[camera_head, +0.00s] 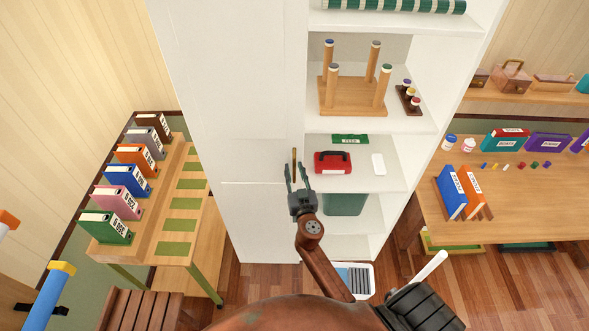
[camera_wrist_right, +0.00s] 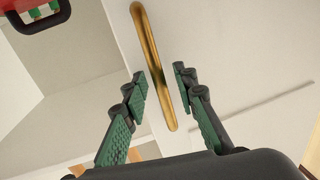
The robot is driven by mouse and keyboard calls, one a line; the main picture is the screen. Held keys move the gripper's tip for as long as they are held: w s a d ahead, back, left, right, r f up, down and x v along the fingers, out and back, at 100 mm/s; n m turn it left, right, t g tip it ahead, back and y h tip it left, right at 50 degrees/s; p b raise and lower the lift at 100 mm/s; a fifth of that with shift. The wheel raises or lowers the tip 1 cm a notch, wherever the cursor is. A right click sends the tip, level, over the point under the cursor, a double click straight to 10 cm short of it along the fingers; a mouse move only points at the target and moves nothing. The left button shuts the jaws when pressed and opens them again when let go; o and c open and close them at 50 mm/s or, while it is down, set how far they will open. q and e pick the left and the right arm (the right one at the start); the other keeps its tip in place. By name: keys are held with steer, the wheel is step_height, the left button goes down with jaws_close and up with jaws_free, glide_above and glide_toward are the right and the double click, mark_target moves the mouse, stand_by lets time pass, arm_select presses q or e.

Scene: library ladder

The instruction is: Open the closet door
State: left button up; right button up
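The white closet (camera_head: 235,110) stands in the middle of the head view. Its left part is a plain white door front that looks shut, with a thin horizontal seam (camera_head: 250,183). A gold vertical bar handle (camera_head: 294,160) sits near the right edge of this front. In the right wrist view the handle (camera_wrist_right: 152,65) runs down between the finger pads. My right gripper (camera_head: 296,174) is open at the handle's lower part, one finger on each side. In the wrist view (camera_wrist_right: 162,80) gaps show beside the handle. My left gripper is not in view.
Open shelves at right hold a wooden peg stand (camera_head: 353,95), a red case (camera_head: 332,162) and a green bin (camera_head: 345,204). A bench with binders (camera_head: 175,205) stands left, close to the closet. A wooden table (camera_head: 520,195) stands right. A slatted stool (camera_head: 140,309) is front left.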

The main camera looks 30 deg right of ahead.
steer(key=shift+w, duration=0.15)
steer(key=shift+c, duration=0.3)
jaws_close()
stand_by(0.4)
